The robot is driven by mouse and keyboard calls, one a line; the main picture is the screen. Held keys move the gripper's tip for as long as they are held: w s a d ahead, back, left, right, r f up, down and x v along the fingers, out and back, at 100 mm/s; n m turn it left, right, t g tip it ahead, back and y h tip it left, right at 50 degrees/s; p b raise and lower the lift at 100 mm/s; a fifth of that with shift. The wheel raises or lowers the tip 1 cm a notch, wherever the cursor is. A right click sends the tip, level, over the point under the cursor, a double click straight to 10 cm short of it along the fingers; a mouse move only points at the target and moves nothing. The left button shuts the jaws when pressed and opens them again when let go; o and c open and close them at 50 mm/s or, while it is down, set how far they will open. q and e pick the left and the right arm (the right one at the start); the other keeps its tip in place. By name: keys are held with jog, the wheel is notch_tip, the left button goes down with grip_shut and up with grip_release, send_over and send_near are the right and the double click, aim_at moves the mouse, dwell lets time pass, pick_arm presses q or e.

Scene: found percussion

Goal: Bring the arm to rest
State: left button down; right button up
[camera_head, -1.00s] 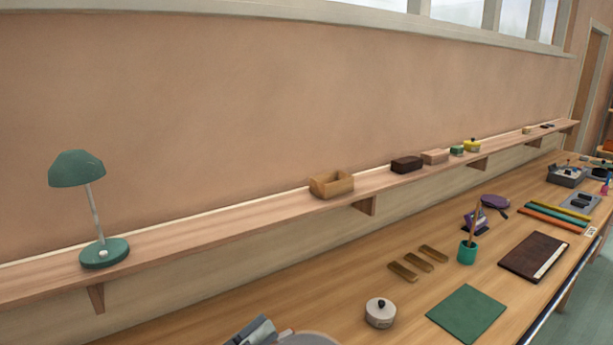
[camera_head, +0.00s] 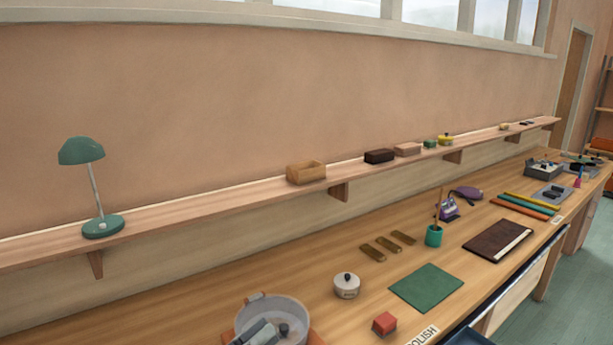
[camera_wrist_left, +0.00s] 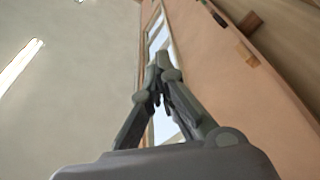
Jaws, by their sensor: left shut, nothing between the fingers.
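My left gripper (camera_head: 268,331) shows at the bottom edge of the head view as a grey shape in front of a grey metal pot (camera_head: 284,308). Most of my arm is out of the frame. In the left wrist view the two dark fingers (camera_wrist_left: 162,68) meet at their tips with nothing between them. Behind them are the ceiling, the windows and the pink wall. The right gripper is not in view.
A lidded white pot (camera_head: 346,286), a red block (camera_head: 384,323) and a green mat (camera_head: 427,287) lie on the workbench (camera_head: 190,318). A wall shelf (camera_head: 235,198) carries a green lamp (camera_head: 102,226) and small boxes. The bench's left stretch is clear.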

pick_arm(q)
jog(key=s+a+f+m+g+y, duration=0.1)
jog(key=s+a+f+g+y, duration=0.2)
jog(key=f, duration=0.6)
jog(key=s+a+f+m+g+y, duration=0.15)
jog(key=s+f+y, duration=0.3)
jog(key=f, duration=0.55)
jog(key=s+a+f+g+y, duration=0.6)
jog(key=s+a+f, duration=0.3)
jog(key=s, duration=0.3)
notch_tip(320, 180, down, 32)
jog(key=s+g+b, duration=0.1)
jog(key=s+b, duration=0.1)
jog(key=b, duration=0.4)
jog(key=s+a+f+g+b, duration=0.1)
jog(key=s+a+f+b, duration=0.2)
jog(key=s+f, duration=1.3)
notch_tip(320, 180, down, 4)
jog(key=shift+s+f+b, duration=0.15)
jog(key=shift+s+b, duration=0.25)
jog(key=shift+b, duration=0.05)
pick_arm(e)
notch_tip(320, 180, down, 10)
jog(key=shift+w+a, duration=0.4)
